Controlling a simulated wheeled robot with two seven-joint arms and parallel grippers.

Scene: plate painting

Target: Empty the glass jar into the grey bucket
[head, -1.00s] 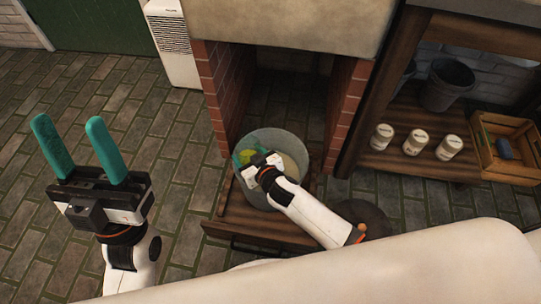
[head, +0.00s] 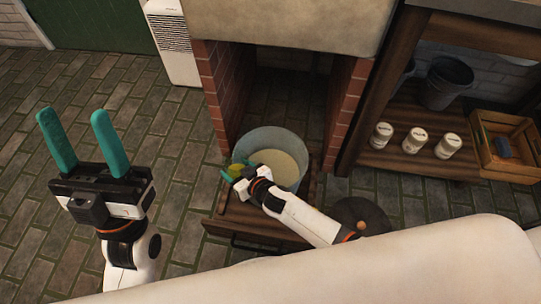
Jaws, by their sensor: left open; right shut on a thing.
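The grey bucket (head: 265,137) stands on a low wooden platform in the brick alcove, with a pale cream content inside. My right gripper (head: 232,174) is at the bucket's front left edge. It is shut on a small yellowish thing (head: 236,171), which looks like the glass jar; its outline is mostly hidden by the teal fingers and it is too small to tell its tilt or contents. My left gripper (head: 80,140) is open and empty, raised over the brick floor at the left, with its teal fingers pointing up.
Brick walls (head: 210,90) flank the bucket. A wooden shelf (head: 400,164) at the right holds several white containers (head: 414,141), a dark bucket (head: 447,84) and a wooden crate (head: 497,126). A white appliance (head: 172,40) stands at the back. The floor at left is clear.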

